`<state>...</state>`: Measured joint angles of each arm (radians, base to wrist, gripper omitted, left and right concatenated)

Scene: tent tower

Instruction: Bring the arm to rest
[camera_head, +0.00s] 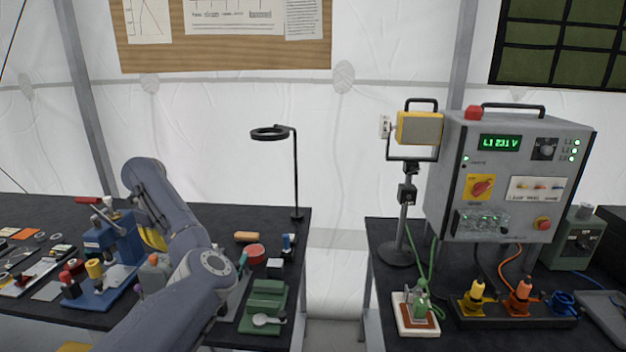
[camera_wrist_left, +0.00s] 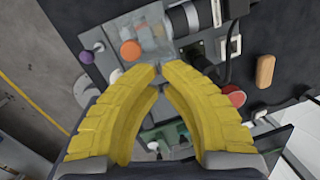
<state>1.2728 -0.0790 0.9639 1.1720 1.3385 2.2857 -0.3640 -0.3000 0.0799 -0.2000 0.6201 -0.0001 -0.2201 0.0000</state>
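My left arm comes up from the bottom left in the head view and bends over the left table (camera_head: 28,212). My left gripper's yellow fingers (camera_head: 152,238) show only in part behind the arm, beside a blue press (camera_head: 108,243). In the left wrist view the left gripper (camera_wrist_left: 161,70) points down over the workbench. Its two fingertips are close together with a narrow gap, and I see nothing held between them. My right arm and gripper are not in view.
On the left table stand a ring lamp (camera_head: 296,175), a green block (camera_head: 264,305) and a red round tin (camera_head: 255,254). A grey control box (camera_head: 513,170) stands above the right table. A gap of floor separates the tables. The air above the left table's middle is clear.

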